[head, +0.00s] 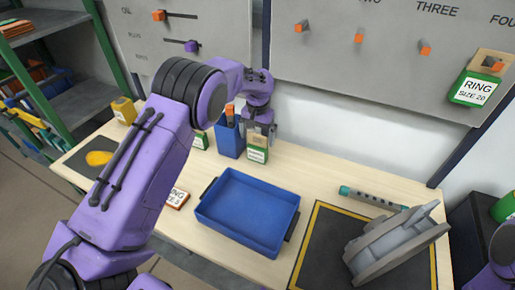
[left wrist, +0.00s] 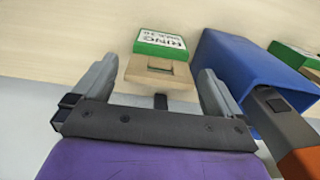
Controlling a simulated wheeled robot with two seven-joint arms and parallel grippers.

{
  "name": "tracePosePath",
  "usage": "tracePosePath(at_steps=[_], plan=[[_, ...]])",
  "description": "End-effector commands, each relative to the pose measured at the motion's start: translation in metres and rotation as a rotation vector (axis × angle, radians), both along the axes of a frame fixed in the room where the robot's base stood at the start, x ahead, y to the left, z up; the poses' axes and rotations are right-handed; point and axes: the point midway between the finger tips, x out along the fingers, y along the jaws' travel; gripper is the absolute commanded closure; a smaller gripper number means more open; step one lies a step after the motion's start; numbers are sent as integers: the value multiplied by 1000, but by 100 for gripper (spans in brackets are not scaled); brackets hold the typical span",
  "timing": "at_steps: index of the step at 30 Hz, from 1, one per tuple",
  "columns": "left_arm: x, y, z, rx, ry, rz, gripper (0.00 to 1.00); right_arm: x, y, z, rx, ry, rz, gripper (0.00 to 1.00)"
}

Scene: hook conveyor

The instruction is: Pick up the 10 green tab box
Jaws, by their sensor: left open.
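A small box with a green lower part, white label and tan card top (head: 257,153) stands on the table just right of a blue bin. My left gripper (head: 260,130) is open right above it, pointing down. In the left wrist view the box (left wrist: 160,70) lies between the two spread fingers, its card top with a slot towards me. I see no finger closed on it. Its label reads RING; the size is too small to read surely. Another green box (head: 201,140) stands left of the bin, partly hidden by my arm. My right gripper is out of view.
A blue tray (head: 240,215) lies in front. A RING SIZE 20 box (head: 475,88) hangs on the wall panel.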

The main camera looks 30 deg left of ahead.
Motion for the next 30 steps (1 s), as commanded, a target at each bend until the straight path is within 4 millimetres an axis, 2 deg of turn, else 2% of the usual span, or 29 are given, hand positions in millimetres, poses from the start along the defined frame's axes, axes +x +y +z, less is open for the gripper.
tracePosePath(at_steps=[1,4,11,14,15,18,26,30], plan=[[0,0,-5,1,4,-2,0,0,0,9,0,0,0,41],[0,0,-18,1,2,-1,0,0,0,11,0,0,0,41],[1,-1,-23,0,-2,-1,0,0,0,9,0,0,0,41],[1,-1,-23,0,-2,-2,29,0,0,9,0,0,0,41],[1,-1,-22,0,-1,-2,42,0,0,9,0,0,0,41],[1,-1,-22,0,-2,-2,70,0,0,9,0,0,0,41],[1,-1,-21,0,-2,-1,70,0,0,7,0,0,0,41],[1,0,-9,-1,-4,-2,70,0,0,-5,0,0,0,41]])
